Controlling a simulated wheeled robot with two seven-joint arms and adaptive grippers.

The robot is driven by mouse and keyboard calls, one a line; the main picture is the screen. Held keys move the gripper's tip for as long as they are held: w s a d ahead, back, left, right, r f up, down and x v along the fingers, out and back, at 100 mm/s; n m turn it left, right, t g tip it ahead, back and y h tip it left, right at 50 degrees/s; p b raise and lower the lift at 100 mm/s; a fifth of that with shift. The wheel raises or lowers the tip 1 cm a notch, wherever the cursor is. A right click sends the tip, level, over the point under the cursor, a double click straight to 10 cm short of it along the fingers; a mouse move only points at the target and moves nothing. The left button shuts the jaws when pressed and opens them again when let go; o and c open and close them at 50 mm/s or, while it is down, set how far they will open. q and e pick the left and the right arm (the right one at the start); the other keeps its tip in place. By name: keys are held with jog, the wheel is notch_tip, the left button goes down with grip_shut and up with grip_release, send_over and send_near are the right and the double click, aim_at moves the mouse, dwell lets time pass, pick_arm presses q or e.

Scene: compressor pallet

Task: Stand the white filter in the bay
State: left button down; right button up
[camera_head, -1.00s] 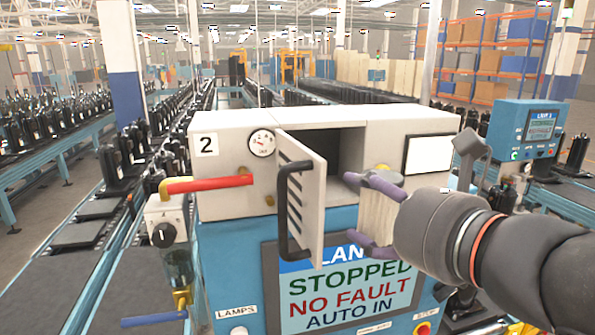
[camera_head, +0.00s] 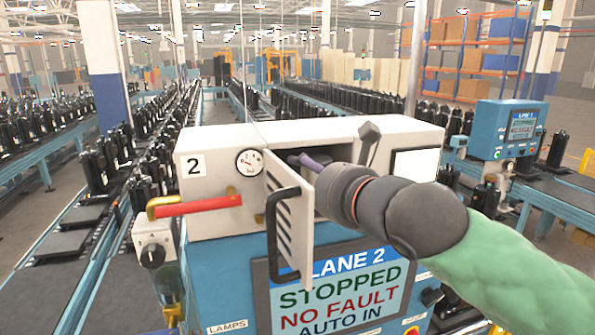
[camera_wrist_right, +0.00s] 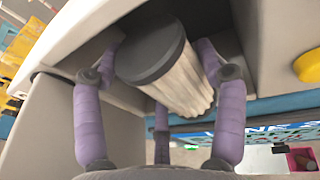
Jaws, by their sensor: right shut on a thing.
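The white filter (camera_wrist_right: 185,88) is pleated with a dark grey end cap, seen in the right wrist view. My right gripper (camera_wrist_right: 162,62) has its purple fingers around it and is shut on it. In the head view the gripper (camera_head: 310,163) reaches into the mouth of the open bay (camera_head: 340,153), and the filter is hidden there behind my wrist and the door. The filter looks tilted in the wrist view; whether it touches the bay floor I cannot tell. My left gripper is not in view.
The louvred bay door (camera_head: 291,218) stands open just left of my right wrist, its dark handle (camera_head: 277,240) facing out. A red-handled lever (camera_head: 200,205) and gauge (camera_head: 249,162) are left of it. A screen (camera_head: 340,290) lies below.

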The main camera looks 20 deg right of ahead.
jog(key=x, duration=0.2)
jog(key=r+p+x, duration=0.1)
jog(key=x, duration=0.1)
jog(key=shift+w+a+f, duration=0.1)
jog(key=shift+w, duration=0.3)
jog(key=shift+w+f, duration=0.15)
jog(key=shift+w, duration=0.05)
jog(key=shift+f, duration=0.2)
jog(key=shift+s, duration=0.25)
jog(key=shift+f, duration=0.15)
jog(key=o, duration=1)
jog(key=shift+w, duration=0.15)
